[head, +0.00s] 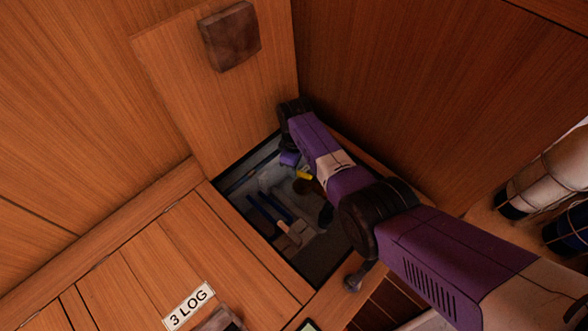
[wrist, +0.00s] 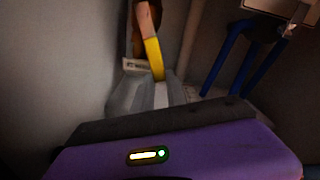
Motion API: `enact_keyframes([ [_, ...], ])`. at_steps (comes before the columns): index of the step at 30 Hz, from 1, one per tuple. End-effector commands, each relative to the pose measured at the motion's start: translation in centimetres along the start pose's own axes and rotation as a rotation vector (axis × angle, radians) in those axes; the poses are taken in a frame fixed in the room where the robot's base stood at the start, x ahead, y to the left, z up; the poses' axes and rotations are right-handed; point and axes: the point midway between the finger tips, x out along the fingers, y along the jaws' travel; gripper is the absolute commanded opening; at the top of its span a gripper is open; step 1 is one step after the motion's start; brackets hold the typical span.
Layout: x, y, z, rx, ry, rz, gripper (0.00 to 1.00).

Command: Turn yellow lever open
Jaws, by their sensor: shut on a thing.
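The yellow lever (wrist: 154,60) stands in the upper middle of the wrist view, with an orange-brown part at its upper end. In the head view the yellow lever (head: 304,175) is a small patch inside the floor opening. My gripper (wrist: 155,84) has its grey fingers on either side of the lever's lower end and is shut on it. In the head view my arm reaches down into the opening, and its purple gripper body (head: 289,158) is partly hidden. The contact between fingers and lever is dim.
The square opening (head: 232,202) has wooden edges and a raised hatch panel (head: 180,85) behind it. Blue pipes (wrist: 232,58) run right of the lever, near a pale box (wrist: 278,8). A wooden wall (head: 420,80) stands close beside my arm. A "3 LOG" label (head: 188,306) lies on the floor.

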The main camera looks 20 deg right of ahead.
Motion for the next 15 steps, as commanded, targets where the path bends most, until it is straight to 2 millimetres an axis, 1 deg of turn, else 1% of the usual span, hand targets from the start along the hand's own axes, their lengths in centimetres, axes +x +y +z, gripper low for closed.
enact_keyframes([
  [11,-0.03,0.12,0.00,0.003,0.002,0.002,0.00],
  [12,-0.03,0.12,0.00,0.003,0.002,0.002,0.26],
  [14,-0.03,0.11,0.00,0.002,0.001,0.002,0.38],
  [15,-0.03,0.10,0.00,0.002,0.001,0.001,0.40],
])
